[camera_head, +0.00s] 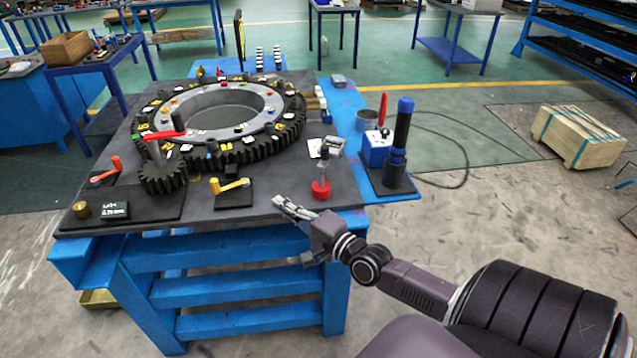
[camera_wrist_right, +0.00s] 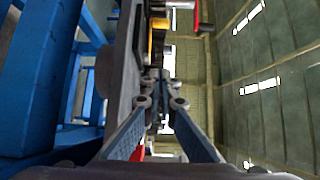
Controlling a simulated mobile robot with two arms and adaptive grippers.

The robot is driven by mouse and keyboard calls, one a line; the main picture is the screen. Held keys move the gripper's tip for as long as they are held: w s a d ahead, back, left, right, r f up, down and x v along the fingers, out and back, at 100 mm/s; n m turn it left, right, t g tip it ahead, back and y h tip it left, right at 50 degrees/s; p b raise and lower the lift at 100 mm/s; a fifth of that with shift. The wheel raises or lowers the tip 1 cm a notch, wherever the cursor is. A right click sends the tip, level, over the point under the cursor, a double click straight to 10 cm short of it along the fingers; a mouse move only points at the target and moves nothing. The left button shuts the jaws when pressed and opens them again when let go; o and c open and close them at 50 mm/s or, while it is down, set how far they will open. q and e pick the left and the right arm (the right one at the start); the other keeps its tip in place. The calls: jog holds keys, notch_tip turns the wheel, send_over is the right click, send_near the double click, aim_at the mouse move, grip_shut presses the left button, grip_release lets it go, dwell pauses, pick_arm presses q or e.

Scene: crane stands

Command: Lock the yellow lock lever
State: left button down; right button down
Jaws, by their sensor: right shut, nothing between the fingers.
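The yellow lock lever (camera_head: 232,187) lies roughly level on a small black base plate (camera_head: 236,201) near the table's front edge, its handle pointing right. A yellow-orange part (camera_wrist_right: 159,38), probably this lever, shows ahead of the fingers in the right wrist view. My right gripper (camera_head: 282,204) is to the right of the lever, over the table's front edge and apart from the lever. Its fingers (camera_wrist_right: 160,88) are shut and empty. My left gripper is not in view.
A red-based upright part (camera_head: 321,187) stands just right of my gripper. A red-orange lever (camera_head: 107,170) and a small gear (camera_head: 163,179) are to the left. A large gear ring (camera_head: 290,128) is behind. A blue-capped black cylinder (camera_head: 402,130) stands at the right.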

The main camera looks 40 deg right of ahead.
jog(key=s, duration=0.6)
jog(key=s+d+f+n+g+h, duration=0.1)
jog(key=d+f, duration=0.1)
jog(key=f, duration=0.5)
jog(key=s+d+f+n+g, duration=0.1)
jog(key=d+f+n+g, duration=0.1)
jog(key=f, duration=0.6)
jog(key=shift+s+h+b, duration=0.2)
jog(key=shift+h+b, duration=0.15)
jog(key=shift+h, duration=0.05)
jog(key=shift+f, duration=0.1)
jog(key=s+a+f+n+g, duration=0.1)
jog(key=s+f+n+g, duration=0.1)
jog(key=s+f, duration=0.5)
jog(key=s+a+f+n+g, duration=0.2)
jog(key=s+f+n+g, duration=0.1)
jog(key=f, duration=0.9)
jog(key=s+a+f+n+g, duration=0.1)
jog(key=s+f+n+g, duration=0.1)
jog(key=s+f, duration=0.5)
jog(key=s+a+f+n+g, duration=0.3)
jog(key=s+a+f, duration=0.3)
jog(key=s, duration=0.5)
jog(key=s+a+f+n+g, duration=0.4)
jog(key=s+a+f+n, duration=0.2)
jog(key=s+f, duration=0.4)
jog(key=shift+s+a+f, duration=0.3)
jog(key=shift+s, duration=0.25)
